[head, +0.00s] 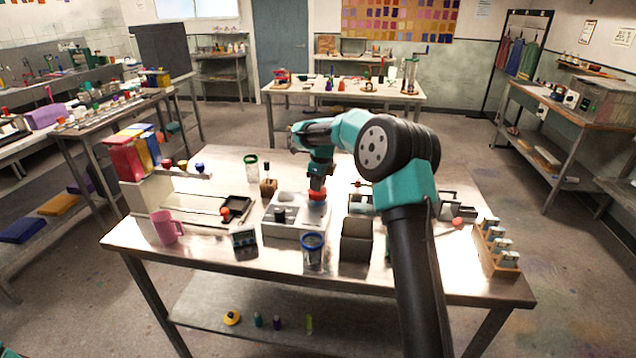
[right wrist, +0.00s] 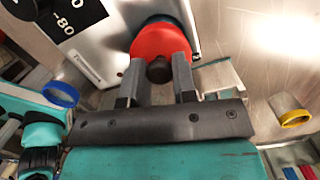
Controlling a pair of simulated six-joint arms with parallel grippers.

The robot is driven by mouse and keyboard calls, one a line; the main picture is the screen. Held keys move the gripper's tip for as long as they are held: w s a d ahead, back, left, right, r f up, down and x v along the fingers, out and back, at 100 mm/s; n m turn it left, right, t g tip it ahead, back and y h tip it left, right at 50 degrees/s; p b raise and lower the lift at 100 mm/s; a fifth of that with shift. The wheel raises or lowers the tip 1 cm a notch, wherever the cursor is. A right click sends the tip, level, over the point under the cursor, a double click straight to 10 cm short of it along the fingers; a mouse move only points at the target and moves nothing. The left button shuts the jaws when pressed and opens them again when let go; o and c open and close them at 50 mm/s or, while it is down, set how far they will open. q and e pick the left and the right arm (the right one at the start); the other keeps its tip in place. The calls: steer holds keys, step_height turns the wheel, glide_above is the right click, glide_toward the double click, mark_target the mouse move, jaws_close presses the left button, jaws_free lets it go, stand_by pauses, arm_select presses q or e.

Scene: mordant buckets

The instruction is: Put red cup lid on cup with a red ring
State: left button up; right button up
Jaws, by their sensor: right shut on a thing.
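My right gripper (head: 317,190) points down over the grey block at the middle of the table. It is shut on a red lid (head: 317,196). In the right wrist view the fingertips (right wrist: 158,72) pinch the lid's dark knob, with the round red lid (right wrist: 160,42) just beyond. A teal-blue edge shows behind the lid, but I cannot tell what it belongs to. I cannot make out a cup with a red ring, nor whether the lid touches anything below. My left gripper is not in view.
A clear cup with a blue ring (head: 313,252) stands in front; one with a green ring (head: 250,168) stands behind. The grey holder block (head: 296,231) lies below my gripper. A pink mug (head: 166,228), dark bin (head: 356,240) and wooden rack (head: 496,250) stand around it.

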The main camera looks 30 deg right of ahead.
steer(key=shift+f, duration=0.25)
steer(key=o, duration=1)
steer(key=shift+r, duration=0.1)
step_height(320, 180, up, 17)
steer(key=s+d, duration=0.1)
steer(key=shift+s+d, duration=0.15)
steer(key=shift+s, duration=0.15)
stand_by(0.7)
